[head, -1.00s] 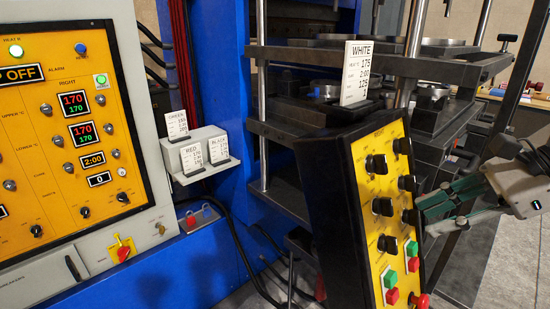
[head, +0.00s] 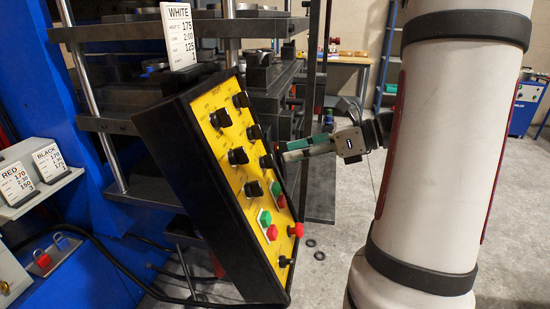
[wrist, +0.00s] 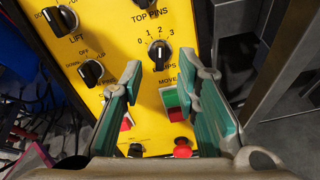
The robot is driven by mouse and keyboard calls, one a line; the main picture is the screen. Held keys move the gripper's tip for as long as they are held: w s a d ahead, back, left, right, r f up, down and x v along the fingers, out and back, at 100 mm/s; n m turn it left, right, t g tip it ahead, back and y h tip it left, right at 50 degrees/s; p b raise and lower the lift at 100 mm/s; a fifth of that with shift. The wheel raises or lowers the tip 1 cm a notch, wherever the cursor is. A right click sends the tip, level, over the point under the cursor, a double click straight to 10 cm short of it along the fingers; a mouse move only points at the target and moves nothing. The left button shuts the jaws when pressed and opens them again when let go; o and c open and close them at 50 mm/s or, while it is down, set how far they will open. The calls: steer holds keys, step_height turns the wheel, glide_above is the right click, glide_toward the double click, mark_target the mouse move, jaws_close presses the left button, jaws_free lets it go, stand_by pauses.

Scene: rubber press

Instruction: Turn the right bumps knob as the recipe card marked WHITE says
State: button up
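The WHITE recipe card (head: 179,35) stands on top of the panel's upper left end. It reads 175, 2:00 and 125; a small last line looks like 1. The bumps knob (wrist: 159,54) is black on the yellow panel, under a scale from 0 to 3, its label partly covered. Its mark points roughly up, near 2. It also shows in the head view (head: 266,161). My gripper (wrist: 160,68) is open, its teal fingers on either side below the knob, with nothing between them. In the head view my gripper (head: 288,151) is just right of the panel; contact cannot be told.
Other knobs (wrist: 91,72) sit left of the bumps knob. Green and red buttons (wrist: 171,97) and a red mushroom button (wrist: 181,147) lie below, near my fingers. RED (head: 14,183) and BLACK (head: 49,162) cards stand at left.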

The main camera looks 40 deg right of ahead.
mark_target(272, 159)
steer(key=shift+x, duration=2.75)
steer(key=shift+c, duration=0.5)
jaws_close()
